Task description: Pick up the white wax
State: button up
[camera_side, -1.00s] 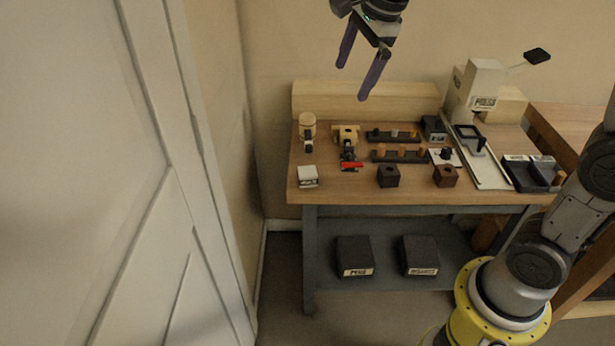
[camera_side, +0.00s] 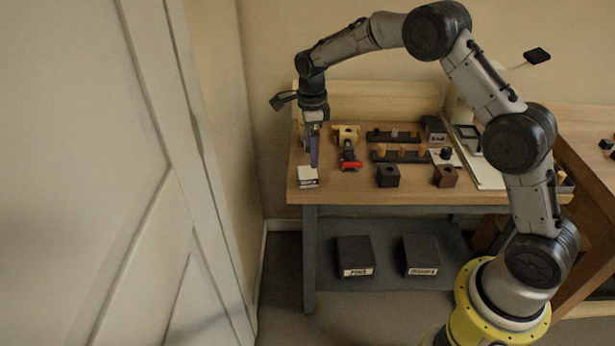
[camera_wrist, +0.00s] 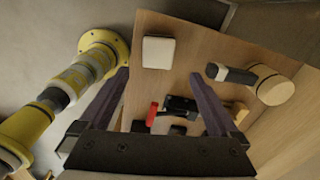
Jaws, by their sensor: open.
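The white wax, a small pale block (camera_side: 308,175), lies at the front left corner of the bench top. It also shows as a rounded white square (camera_wrist: 158,52) in the wrist view, just beyond my fingertips. My gripper (camera_side: 313,160) points down over the left end of the bench, close above and behind the block. In the wrist view my gripper (camera_wrist: 160,75) has its two purple fingers wide apart, with nothing between the tips. The side view does not show the exact height gap.
A wooden mallet (camera_wrist: 270,86) lies near the block. The bench front by the block is open.

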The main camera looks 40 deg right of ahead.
aim_at(307, 171)
notch_tip(307, 171, down, 3)
jog(key=shift+r, duration=0.1)
jog(key=shift+w+a+f, duration=0.1)
jog(key=shift+a+f, duration=0.1)
jog(key=shift+f, duration=0.7)
jog(key=shift+a+f, duration=0.15)
jog(key=shift+f, duration=0.8)
jog(key=shift+w+a+f, duration=0.1)
jog(key=shift+a+f, duration=0.1)
jog(key=shift+f, duration=0.7)
jog(key=shift+r, duration=0.1)
jog(key=c, duration=1.5)
jog(key=shift+r, duration=0.1)
